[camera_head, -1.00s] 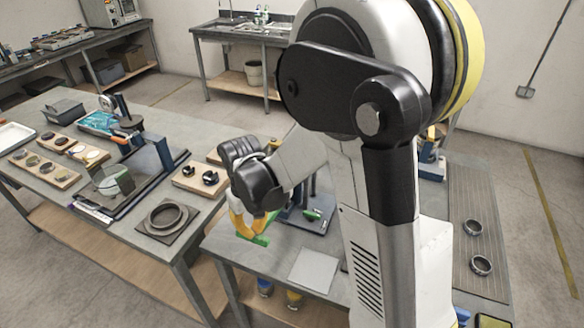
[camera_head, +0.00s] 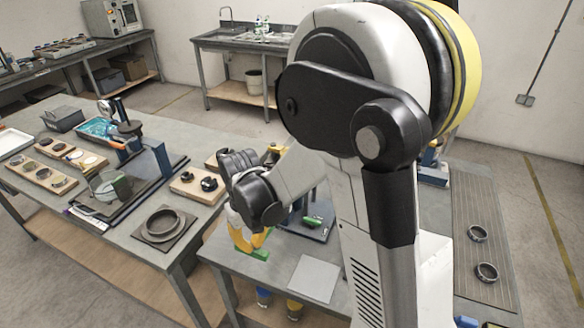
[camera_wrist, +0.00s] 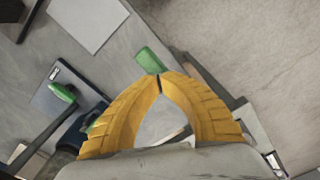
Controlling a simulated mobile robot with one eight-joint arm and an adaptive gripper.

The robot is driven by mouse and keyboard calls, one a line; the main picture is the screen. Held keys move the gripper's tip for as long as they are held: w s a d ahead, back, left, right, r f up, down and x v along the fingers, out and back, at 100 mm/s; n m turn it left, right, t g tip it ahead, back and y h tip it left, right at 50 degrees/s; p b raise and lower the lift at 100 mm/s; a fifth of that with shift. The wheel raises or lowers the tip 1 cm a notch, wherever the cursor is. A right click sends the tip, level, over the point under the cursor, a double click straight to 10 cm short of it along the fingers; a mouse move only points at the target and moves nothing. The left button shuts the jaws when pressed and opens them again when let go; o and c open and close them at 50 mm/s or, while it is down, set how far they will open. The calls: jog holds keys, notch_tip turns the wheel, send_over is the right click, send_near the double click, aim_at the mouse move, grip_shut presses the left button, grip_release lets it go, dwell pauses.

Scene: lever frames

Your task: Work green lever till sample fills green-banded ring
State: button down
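My gripper (camera_head: 246,240) has yellow fingers pointing down over the near bench in the head view. In the wrist view its fingertips (camera_wrist: 159,78) meet. A green bar (camera_wrist: 150,61), seemingly the lever's handle, lies right at the tips; whether it is pinched or only touched I cannot tell. It also shows below the fingers in the head view (camera_head: 260,254). A second green piece (camera_wrist: 62,92) on a dark arm sits left of the fingers in the wrist view, over a blue-grey base (camera_head: 305,228). I cannot make out a green-banded ring.
A pale square plate (camera_head: 314,277) lies on the bench right of the gripper. The left table (camera_head: 130,240) holds a round dish (camera_head: 165,222), a frame with a clear shield (camera_head: 108,183) and boards of small parts.

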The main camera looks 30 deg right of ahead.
notch_tip(320, 180, up, 14)
jog(key=w+d+p, duration=0.1)
jog(key=p, duration=0.8)
jog(key=shift+d+f, duration=0.2)
jog(key=shift+d, duration=0.05)
jog(key=shift+r, duration=0.1)
notch_tip(320, 180, down, 4)
jog(key=shift+a+r+p, duration=0.1)
jog(key=shift+r+p, duration=0.1)
jog(key=shift+p, duration=0.85)
jog(key=shift+f, duration=0.15)
dwell(1.2)
